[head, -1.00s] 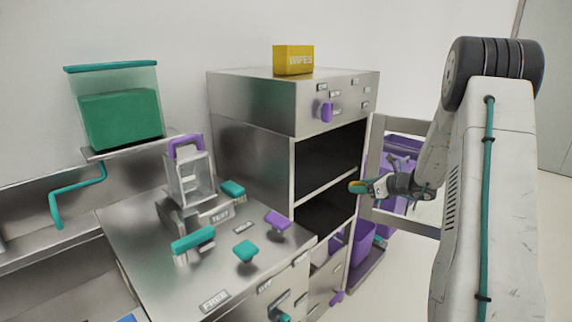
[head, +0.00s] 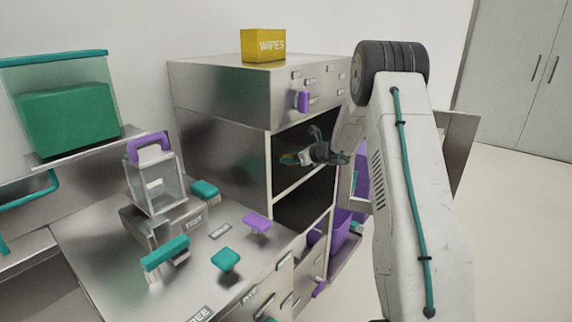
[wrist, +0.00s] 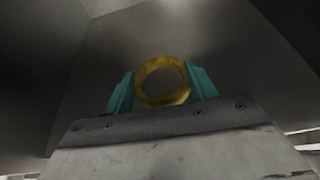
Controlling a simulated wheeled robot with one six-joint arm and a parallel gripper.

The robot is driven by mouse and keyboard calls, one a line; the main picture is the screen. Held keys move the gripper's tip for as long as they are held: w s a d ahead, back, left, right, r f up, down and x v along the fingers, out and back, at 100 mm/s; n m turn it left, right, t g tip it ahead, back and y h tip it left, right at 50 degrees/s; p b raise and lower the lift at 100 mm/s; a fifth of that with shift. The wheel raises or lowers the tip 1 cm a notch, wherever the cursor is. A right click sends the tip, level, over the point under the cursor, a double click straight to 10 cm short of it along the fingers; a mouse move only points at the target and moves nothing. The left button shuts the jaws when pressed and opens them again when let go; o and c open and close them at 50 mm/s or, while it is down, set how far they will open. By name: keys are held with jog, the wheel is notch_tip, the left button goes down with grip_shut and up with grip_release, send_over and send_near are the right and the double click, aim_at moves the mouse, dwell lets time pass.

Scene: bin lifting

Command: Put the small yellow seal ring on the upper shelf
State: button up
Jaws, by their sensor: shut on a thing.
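The small yellow seal ring (wrist: 163,80) is between the two teal fingertips of my gripper (wrist: 162,92) in the wrist view. The fingers press on it from left and right. In the head view my gripper (head: 290,158) is at the mouth of the upper opening of the steel cabinet, above the upper shelf (head: 300,182). The ring is too small to make out clearly there. In the wrist view, grey metal walls surround the gripper. The shelf's inside is dark in the head view.
A yellow wipes box (head: 262,46) stands on the cabinet top. A purple knob (head: 303,101) sticks out above the opening. An open door frame (head: 455,140) is at the right, behind my arm. Purple bins (head: 340,232) are lower down. A bench with teal and purple handles (head: 226,260) is in front.

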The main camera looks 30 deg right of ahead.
aim_at(288, 169)
jog(key=shift+w+a, duration=0.2)
jog(key=shift+w, duration=0.3)
jog(key=shift+w+a, duration=0.15)
jog(key=shift+w, duration=0.35)
jog(key=shift+w+a+f, duration=0.1)
jog(key=shift+w+f, duration=0.05)
jog(key=shift+f, duration=0.75)
jog(key=shift+w+f, duration=0.15)
jog(key=shift+f, duration=0.7)
jog(key=shift+f, duration=0.15)
jog(key=o, duration=1)
jog(key=shift+s+r, duration=0.2)
jog(key=shift+r, duration=0.05)
jog(key=v, duration=1.1)
jog(key=shift+s+r, duration=0.15)
jog(key=shift+s, duration=0.1)
